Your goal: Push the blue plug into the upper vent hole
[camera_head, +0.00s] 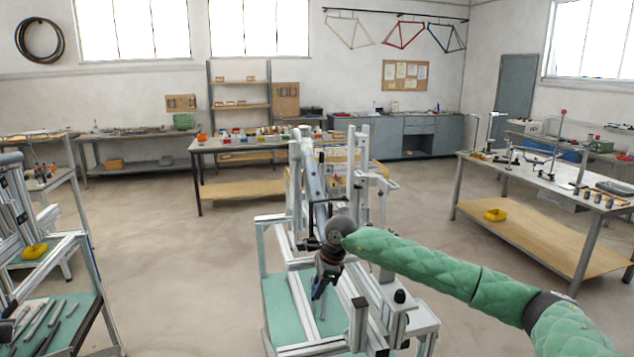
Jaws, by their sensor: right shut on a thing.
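My right gripper (321,289), on the green-sleeved arm from the right, points down at the middle of the frame jig (302,350). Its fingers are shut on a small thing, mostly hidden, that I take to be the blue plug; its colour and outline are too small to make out. A grey tube (311,170) slants down in the jig just behind the gripper's wrist. I cannot make out the upper vent hole; the wrist and arm cover part of the jig. My left gripper is not in view.
Aluminium posts (364,175) of the jig stand close behind the gripper. A second aluminium stand with tools on a green shelf (62,322) is at the left. A workbench (547,172) stands at the right, another table (235,145) behind. The floor between is clear.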

